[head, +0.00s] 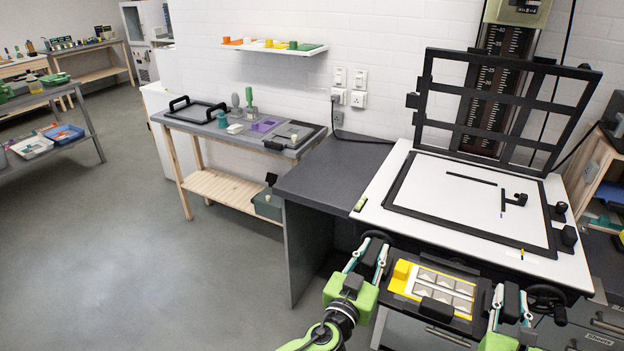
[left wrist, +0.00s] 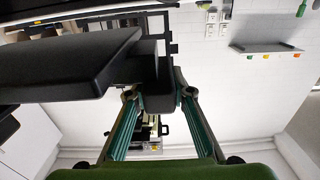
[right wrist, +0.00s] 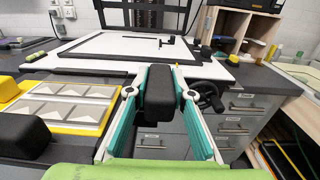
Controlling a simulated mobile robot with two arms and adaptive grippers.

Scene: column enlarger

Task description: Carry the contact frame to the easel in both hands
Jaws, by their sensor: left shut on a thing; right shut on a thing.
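The contact frame (head: 440,315) is a dark flat frame with a yellow border and several pale panels, held level at the front edge of the bench. My left gripper (head: 372,254) is shut on its left handle; that dark handle (left wrist: 155,88) fills the fingers in the left wrist view. My right gripper (head: 512,300) is shut on the right handle (right wrist: 160,97). The easel (head: 400,204) lies on the white baseboard beyond the frame, with a black border and its barred black cover (head: 516,146) raised upright at the back. The contact frame is in front of the baseboard, apart from the easel's border.
The enlarger column (head: 490,85) stands behind the easel. A dark worktop (head: 325,180) is left of the baseboard. A side table (head: 205,128) holds a black-handled tray and small items. Drawers (right wrist: 245,105) are below at right. Floor at left is clear.

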